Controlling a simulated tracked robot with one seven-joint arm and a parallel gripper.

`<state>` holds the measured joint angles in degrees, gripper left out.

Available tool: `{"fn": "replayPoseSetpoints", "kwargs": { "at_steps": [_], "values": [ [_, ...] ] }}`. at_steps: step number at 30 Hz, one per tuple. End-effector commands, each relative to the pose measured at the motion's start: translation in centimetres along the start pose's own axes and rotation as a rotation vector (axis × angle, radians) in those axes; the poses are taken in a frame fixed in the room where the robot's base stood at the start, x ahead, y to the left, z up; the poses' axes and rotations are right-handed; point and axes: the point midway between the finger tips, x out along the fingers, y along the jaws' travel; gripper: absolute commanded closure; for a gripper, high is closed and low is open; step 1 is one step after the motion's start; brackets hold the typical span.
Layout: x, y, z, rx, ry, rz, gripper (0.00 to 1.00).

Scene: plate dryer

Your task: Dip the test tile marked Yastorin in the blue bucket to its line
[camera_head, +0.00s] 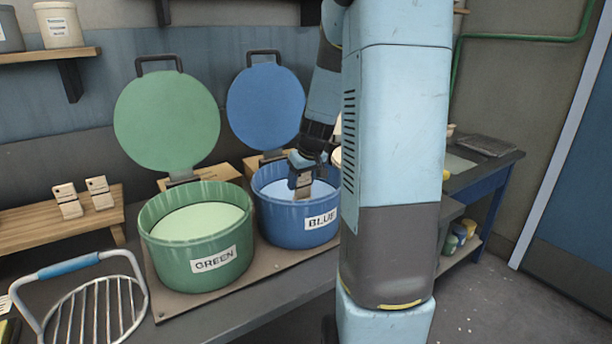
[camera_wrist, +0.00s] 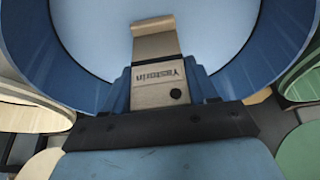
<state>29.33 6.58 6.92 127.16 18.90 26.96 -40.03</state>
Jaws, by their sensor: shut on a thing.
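My gripper (camera_head: 301,170) is shut on a pale tile (camera_head: 303,188) and points down into the mouth of the blue bucket (camera_head: 282,224). In the wrist view the tile (camera_wrist: 157,82) carries the name Yastorin and a dark round hole, between the two blue fingers of my gripper (camera_wrist: 163,88). Its far end reaches toward the pale blue liquid (camera_wrist: 112,22); a step in tone crosses it. I cannot tell whether the end touches the liquid or where its line lies. The bucket's blue wall (camera_wrist: 70,40) surrounds the tile without visible contact. Its lid (camera_head: 265,106) stands open.
A green bucket (camera_head: 197,262) with its lid (camera_head: 166,122) open stands left of the blue one. Two other tiles stand on a wooden rack (camera_head: 40,213). A wire rack (camera_head: 95,310) with a blue handle is at front left. My arm hides the blue bucket's right edge.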

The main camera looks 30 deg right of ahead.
Motion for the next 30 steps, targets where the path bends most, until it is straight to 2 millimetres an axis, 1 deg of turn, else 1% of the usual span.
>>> {"fn": "replayPoseSetpoints", "kwargs": {
  "at_steps": [30],
  "values": [
    [3.8,0.1,1.6,0.001,0.000,0.001,0.76]
  ]
}}
